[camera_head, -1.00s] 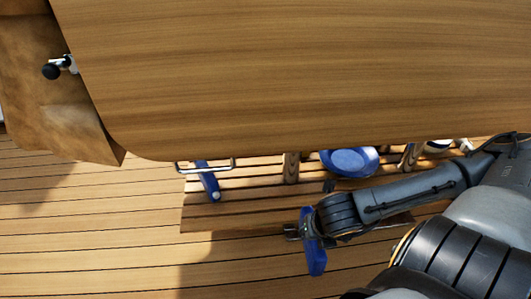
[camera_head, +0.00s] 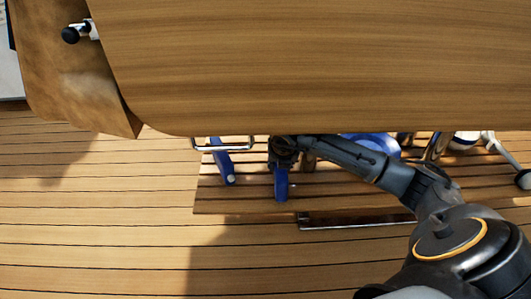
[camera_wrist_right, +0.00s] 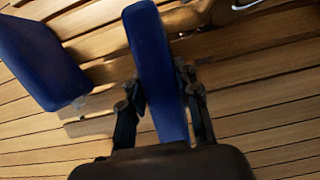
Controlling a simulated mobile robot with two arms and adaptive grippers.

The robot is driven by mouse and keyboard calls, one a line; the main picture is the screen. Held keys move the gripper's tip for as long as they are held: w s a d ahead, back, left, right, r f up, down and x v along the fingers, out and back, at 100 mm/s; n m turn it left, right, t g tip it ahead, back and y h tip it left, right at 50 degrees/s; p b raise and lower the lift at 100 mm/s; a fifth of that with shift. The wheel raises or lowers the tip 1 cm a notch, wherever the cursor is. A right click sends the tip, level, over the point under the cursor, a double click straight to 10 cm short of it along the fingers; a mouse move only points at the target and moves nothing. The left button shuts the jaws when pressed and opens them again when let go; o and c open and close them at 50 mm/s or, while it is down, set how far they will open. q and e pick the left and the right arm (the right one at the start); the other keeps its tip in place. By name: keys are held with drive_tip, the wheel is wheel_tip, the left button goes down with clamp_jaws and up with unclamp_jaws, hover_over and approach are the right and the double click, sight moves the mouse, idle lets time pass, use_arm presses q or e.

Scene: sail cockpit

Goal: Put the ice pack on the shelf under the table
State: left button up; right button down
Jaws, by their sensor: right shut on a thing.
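A blue, flat ice pack (camera_head: 281,184) is held upright in my right gripper (camera_head: 282,164), under the front edge of the wooden table (camera_head: 310,70). In the right wrist view the ice pack (camera_wrist_right: 155,50) stands between the two dark fingers (camera_wrist_right: 163,92), which are shut on it. The slatted wooden shelf (camera_head: 245,202) shows below the table, and the ice pack is over it in the head view. I cannot tell whether its lower end touches the slats. My left gripper is out of view.
Another blue item with a pale end (camera_head: 223,166) is on the shelf just left of the held pack; it also shows in the wrist view (camera_wrist_right: 38,62). A blue round dish (camera_head: 372,146) is to the right, partly hidden by my arm. The shelf's front slats look clear.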

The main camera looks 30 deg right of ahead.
drive_tip(key=w+b, duration=0.1)
drive_tip(key=w, duration=0.2)
drive_tip(key=w+b, duration=0.1)
drive_tip(key=w, duration=0.1)
drive_tip(key=shift+w+d, duration=0.2)
drive_tip(key=shift+w, duration=0.2)
drive_tip(key=w+b, duration=0.1)
drive_tip(key=w+f+b, duration=0.1)
drive_tip(key=w, duration=0.1)
drive_tip(key=shift+d+f, duration=0.1)
drive_tip(key=shift+f+b, duration=0.2)
drive_tip(key=shift+b, duration=0.35)
drive_tip(key=c, duration=1)
unclamp_jaws()
